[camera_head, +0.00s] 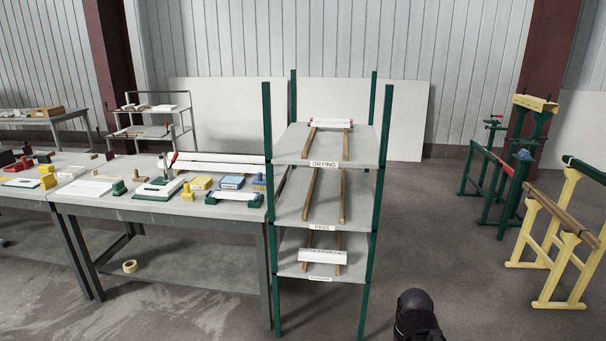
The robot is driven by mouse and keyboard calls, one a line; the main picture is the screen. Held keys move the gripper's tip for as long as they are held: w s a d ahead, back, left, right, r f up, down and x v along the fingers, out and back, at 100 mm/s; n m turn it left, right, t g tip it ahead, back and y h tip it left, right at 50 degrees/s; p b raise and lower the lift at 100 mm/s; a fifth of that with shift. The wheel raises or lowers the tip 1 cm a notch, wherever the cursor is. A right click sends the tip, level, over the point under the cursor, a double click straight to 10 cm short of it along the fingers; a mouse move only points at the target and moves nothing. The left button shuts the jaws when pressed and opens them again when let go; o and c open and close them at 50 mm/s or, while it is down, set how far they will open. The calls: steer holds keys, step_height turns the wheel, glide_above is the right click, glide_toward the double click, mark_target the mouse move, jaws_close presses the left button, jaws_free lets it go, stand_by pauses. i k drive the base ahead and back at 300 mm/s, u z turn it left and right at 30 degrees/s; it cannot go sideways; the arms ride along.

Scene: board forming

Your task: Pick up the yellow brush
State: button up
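Several small yellow items lie on the grey workbench (235,213) at the left, and they are too small to tell surely which is the yellow brush. A small upright yellow piece (187,192), perhaps the brush, stands near the front edge, left of a yellow box (202,183). More yellow pieces (48,178) lie at the far left. My gripper is not visible; only a black rounded part of my arm shows at the bottom, right of the rack and away from the bench.
A green-posted rack (375,240) with shelves labelled DRYING and PASS stands right of the bench. A blue box (232,182) and white boards share the bench. A tape roll (130,266) sits below the bench. Yellow trestles (545,260) stand at the right. Floor between them is clear.

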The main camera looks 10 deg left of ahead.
mark_target(187, 196)
steer(key=u, duration=0.2)
steer(key=i, duration=0.8)
steer(key=u, duration=0.5)
steer(key=i, duration=1.45)
steer(key=u, duration=0.3)
